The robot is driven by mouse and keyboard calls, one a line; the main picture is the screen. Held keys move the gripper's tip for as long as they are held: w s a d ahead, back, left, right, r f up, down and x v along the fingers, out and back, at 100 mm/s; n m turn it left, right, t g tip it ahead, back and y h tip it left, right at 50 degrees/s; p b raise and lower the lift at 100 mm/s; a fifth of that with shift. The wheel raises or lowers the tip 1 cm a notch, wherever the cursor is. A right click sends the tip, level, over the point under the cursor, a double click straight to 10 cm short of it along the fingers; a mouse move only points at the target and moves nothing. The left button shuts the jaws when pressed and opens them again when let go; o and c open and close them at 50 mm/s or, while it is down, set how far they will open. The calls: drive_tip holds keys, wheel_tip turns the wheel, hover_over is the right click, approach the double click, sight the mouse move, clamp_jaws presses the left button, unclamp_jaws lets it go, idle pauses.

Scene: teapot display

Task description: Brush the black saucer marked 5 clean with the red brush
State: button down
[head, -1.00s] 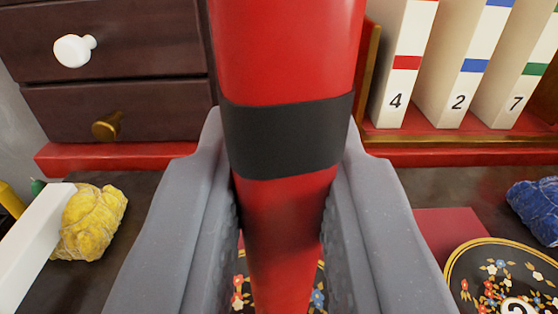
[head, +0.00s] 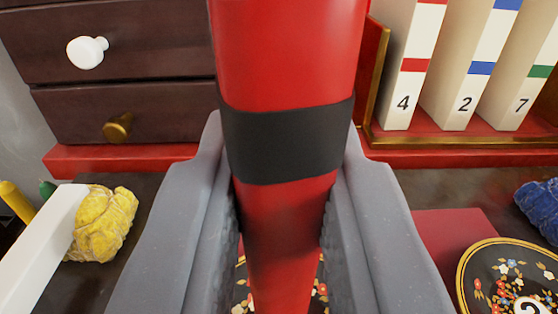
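My gripper (head: 285,225) is shut on the red brush (head: 288,60), whose red handle with a black band (head: 285,140) stands nearly upright between the grey fingers. The brush's lower end is out of the frame. Behind and below the handle, small parts of a black floral saucer (head: 241,290) show at the bottom centre. Its number is hidden by the brush and fingers, so I cannot tell whether it is the one marked 5. Another black floral saucer with a gold rim (head: 485,262) lies at the lower right; its number disc is cut off by the frame edge.
A yellow cloth (head: 103,222) and a white bar (head: 45,245) lie at the left. A red block or mat (head: 450,238) and a blue cloth (head: 541,205) are at the right. Dark drawers (head: 110,45) and a shelf with white binders marked 4 (head: 402,90), 2 and 7 stand behind.

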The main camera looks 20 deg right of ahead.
drive_tip(key=shift+s+d, duration=0.15)
drive_tip(key=shift+d, duration=0.35)
drive_tip(key=shift+r, duration=0.1)
drive_tip(key=shift+r+p, duration=1)
drive_tip(key=shift+r, duration=1.95)
drive_tip(key=shift+r+p, duration=0.65)
drive_tip(key=shift+r, duration=0.9)
drive_tip(key=shift+f, duration=0.1)
